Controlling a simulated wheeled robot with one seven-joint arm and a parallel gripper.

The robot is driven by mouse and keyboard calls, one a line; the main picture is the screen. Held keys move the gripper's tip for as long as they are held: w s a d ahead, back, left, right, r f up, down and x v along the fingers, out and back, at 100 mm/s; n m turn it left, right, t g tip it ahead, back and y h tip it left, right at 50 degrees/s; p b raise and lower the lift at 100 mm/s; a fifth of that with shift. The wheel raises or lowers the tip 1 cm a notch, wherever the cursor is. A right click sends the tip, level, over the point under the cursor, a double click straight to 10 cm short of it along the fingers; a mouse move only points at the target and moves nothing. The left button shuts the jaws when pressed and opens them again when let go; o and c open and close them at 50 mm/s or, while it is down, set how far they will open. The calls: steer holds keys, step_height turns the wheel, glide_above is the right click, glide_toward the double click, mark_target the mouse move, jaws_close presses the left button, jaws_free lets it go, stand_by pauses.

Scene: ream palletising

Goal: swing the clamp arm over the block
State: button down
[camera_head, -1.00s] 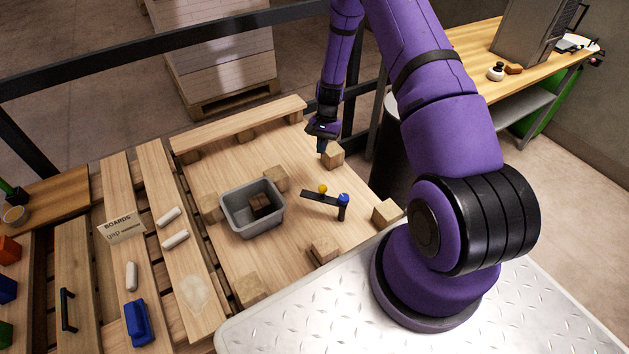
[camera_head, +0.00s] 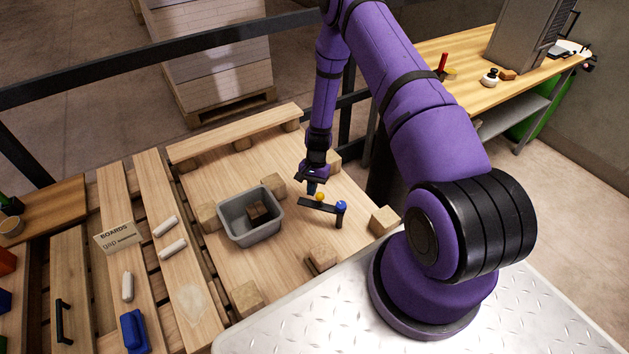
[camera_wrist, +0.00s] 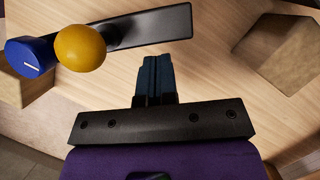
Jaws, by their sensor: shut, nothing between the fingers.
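The clamp arm (camera_head: 309,204) is a black bar with a blue pivot cap (camera_head: 341,205) at its right end and a yellow ball knob (camera_head: 319,197) on it. It points left from its short post over the pallet's boards. In the wrist view, the bar (camera_wrist: 160,27), yellow knob (camera_wrist: 81,48) and blue cap (camera_wrist: 30,57) lie at the upper left. My gripper (camera_head: 311,191) is shut and empty, just beside the bar and knob; its fingertips (camera_wrist: 157,70) show below the bar. Contact is unclear. Several wooden blocks stand around; a darker block (camera_head: 258,211) lies in a grey tub.
The grey tub (camera_head: 251,238) stands left of the clamp. Wooden blocks stand near it, one in front (camera_head: 320,258) and one at right (camera_head: 384,220). A black rail (camera_head: 150,55) runs behind the pallet. Bare boards lie between tub and clamp.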

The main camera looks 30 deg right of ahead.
mark_target(306, 203)
steer(key=shift+s+a, duration=0.2)
steer(key=shift+a, duration=0.05)
steer(key=shift+a, duration=0.1)
steer(key=shift+s+a+n, duration=0.15)
steer(key=shift+a+n, duration=0.15)
steer(key=shift+n, duration=0.1)
steer(key=shift+s+a, duration=0.1)
steer(key=shift+a, duration=0.1)
steer(key=shift+s+a+n+g+h, duration=0.2)
steer(key=shift+s+a+n+h, duration=0.1)
steer(key=shift+a+n, duration=0.25)
steer(key=shift+s+a+n+g+h, duration=0.25)
steer(key=shift+a+n, duration=0.1)
steer(key=shift+n, duration=0.4)
steer(key=s+a+n+h, duration=0.3)
steer(key=s+n+h, duration=0.2)
steer(key=s+n, duration=0.8)
steer(key=shift+s+a+n, duration=0.15)
steer(key=shift+a+n, duration=0.15)
steer(key=shift+n, duration=0.4)
